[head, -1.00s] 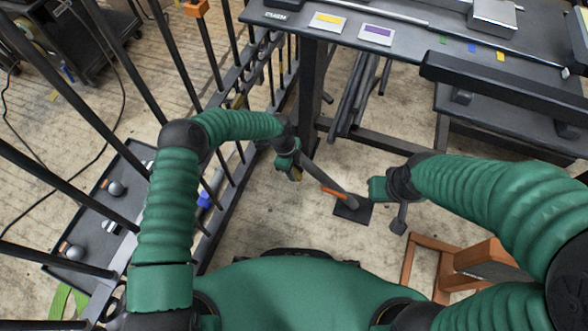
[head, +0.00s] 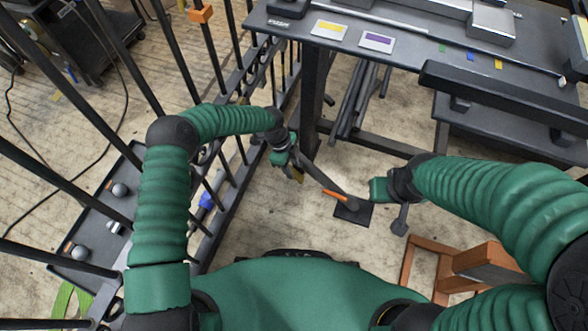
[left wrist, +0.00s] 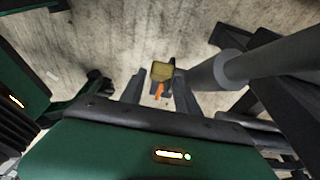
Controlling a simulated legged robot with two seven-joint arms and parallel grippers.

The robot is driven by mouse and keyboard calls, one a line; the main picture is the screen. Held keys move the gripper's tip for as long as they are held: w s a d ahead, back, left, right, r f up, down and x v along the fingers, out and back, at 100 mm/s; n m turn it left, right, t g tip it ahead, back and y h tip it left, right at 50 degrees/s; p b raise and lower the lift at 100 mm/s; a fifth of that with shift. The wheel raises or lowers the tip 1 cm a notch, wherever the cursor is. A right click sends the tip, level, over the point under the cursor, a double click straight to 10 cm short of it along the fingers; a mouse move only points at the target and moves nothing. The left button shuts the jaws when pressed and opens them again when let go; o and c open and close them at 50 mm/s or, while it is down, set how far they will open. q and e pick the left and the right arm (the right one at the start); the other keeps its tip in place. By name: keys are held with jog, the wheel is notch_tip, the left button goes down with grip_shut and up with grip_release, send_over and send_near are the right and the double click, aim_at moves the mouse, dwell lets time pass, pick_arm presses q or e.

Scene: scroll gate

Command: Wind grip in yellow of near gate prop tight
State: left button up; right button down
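The near gate prop is a dark slanted bar (head: 318,172) running down to a flat black foot plate (head: 352,213) on the floor, with an orange handle (head: 335,194) near its lower end. A small yellow grip (head: 298,175) shows beside my left gripper (head: 291,168). In the left wrist view the yellow grip (left wrist: 162,71) appears beyond and between the two spread fingers of my left gripper (left wrist: 158,92), with clear gaps beside it. An orange piece (left wrist: 159,90) lies just below it. My right gripper (head: 399,222) hangs over the floor at right; its fingers are unclear.
The barred gate (head: 222,165) stands along the left, close to my left arm. A dark table (head: 410,55) with yellow and purple cards is at the back. A brown wooden stand (head: 440,262) is at lower right. Floor between is mostly bare.

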pick_arm(q)
jog(key=p+v, duration=0.4)
jog(key=v, duration=0.9)
jog(key=shift+o, duration=0.2)
jog(key=shift+a, duration=0.1)
